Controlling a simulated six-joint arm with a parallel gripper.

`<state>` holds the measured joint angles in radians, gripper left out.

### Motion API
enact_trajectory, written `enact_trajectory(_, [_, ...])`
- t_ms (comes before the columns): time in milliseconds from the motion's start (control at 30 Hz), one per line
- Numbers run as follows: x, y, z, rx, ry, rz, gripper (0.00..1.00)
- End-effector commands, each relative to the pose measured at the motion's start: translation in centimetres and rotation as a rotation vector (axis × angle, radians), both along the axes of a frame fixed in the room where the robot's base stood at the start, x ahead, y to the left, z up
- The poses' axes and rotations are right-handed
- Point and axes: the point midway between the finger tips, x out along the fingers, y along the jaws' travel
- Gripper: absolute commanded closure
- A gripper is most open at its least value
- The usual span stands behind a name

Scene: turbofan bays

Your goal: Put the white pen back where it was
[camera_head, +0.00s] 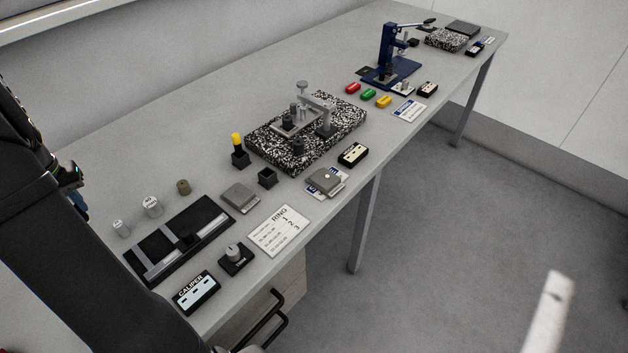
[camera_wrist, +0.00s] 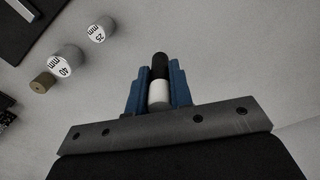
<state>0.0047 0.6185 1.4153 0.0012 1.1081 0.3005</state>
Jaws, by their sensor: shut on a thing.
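The white pen (camera_wrist: 159,94) shows in the wrist view with a dark upper part and a white end. My gripper (camera_wrist: 159,75) is shut on it, with a blue finger on each side. In the head view my gripper is at the left edge, mostly hidden by my arm, and the pen cannot be seen there. A small square black holder (camera_head: 267,177) stands on the bench with nothing showing in it. A similar black holder (camera_head: 240,158) beside it has a yellow-topped pen (camera_head: 236,140) upright in it.
White marked cylinders (camera_head: 152,207) (camera_head: 121,228) and a brown cylinder (camera_head: 183,187) stand near my gripper's side of the bench. A black caliper tray (camera_head: 160,245) lies in front. A speckled stone plate (camera_head: 262,150) with a metal fixture (camera_head: 322,103) is behind the holders. The bench's back left is bare.

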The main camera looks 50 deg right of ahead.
Motion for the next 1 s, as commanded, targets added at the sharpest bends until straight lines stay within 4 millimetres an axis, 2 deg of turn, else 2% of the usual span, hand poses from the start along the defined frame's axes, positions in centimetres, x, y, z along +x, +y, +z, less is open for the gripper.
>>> enact_trajectory(167, [-0.5, -3.8, 0.6, 0.0, -0.001, -0.088, 1.0])
enact_trajectory(267, [-1.4, -7.7, 1.2, 0.0, -0.001, -0.181, 1.0])
enact_trajectory(467, [-4.4, -16.3, 2.5, -0.001, -0.002, -0.396, 1.0])
enact_trajectory(600, [-7.3, -21.7, 3.4, 0.0, 0.0, -0.545, 1.0])
enact_trajectory(767, [-11.2, -27.5, 4.3, -0.001, -0.001, -0.715, 1.0])
enact_trajectory(1000, [-18.4, -34.7, 5.8, -0.001, -0.001, -0.971, 1.0])
